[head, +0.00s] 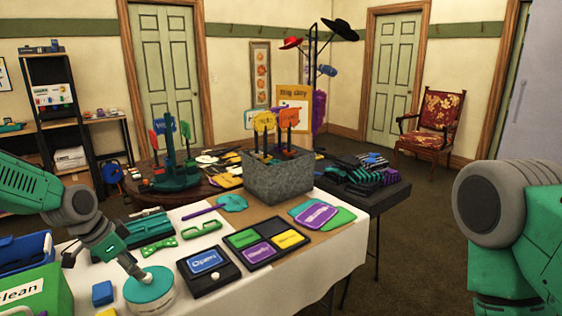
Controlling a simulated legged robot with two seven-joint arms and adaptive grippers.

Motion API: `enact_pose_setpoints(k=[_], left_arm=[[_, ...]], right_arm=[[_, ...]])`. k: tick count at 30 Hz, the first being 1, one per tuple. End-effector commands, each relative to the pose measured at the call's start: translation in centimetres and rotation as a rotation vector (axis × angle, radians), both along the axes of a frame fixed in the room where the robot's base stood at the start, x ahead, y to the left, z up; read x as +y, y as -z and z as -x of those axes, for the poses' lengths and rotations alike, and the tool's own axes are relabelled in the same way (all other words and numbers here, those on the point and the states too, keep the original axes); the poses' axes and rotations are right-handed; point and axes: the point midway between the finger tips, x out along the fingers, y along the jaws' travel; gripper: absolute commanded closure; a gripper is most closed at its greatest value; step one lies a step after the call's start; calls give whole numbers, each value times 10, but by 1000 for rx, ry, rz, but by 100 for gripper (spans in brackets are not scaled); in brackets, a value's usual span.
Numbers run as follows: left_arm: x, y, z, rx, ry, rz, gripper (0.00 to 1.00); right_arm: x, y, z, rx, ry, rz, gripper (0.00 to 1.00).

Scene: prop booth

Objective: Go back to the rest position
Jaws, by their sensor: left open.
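My left gripper (104,266) is in the lower left of the head view, over the near left part of the table with the white cloth (330,258). It is open, with its fingers spread and nothing seen held between them. One finger reaches down to a round teal and white object (150,289); I cannot tell whether they touch. A small blue block (102,293) lies just left of that object. My right arm is at the right edge, beside the table, and its gripper is out of view.
A grey stone-like box (278,180) holds prop signs. A black tray (266,240) with coloured signs and a blue "Open" sign (206,262) lie in front. A blue crate (28,250) and a green "clean" box (35,292) crowd the left. Open floor (415,205) lies right.

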Motion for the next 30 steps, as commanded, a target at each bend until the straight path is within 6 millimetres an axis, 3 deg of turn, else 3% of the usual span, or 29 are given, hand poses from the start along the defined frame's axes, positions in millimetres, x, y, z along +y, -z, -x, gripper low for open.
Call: enact_pose_setpoints(k=[9, 17, 20, 24, 27, 30], left_arm=[[-31, 52, 36, 64, -66, 25, 59], [-70, 110, 97, 148, -179, 30, 59], [-84, 140, 137, 195, -252, 25, 59], [-92, 185, 226, 278, -410, -9, 59], [-84, 203, 290, 316, -533, -53, 59], [-73, 208, 339, 328, -631, -99, 59]], right_arm=[[0, 0, 0, -1, -1, -1, 60], [1, 0, 0, 0, -1, -1, 60], [0, 0, 0, 0, -1, -1, 60], [0, 0, 0, 0, 0, 0, 60], [0, 0, 0, 0, 0, 0, 60], [0, 0, 0, 0, 0, 0, 60]])
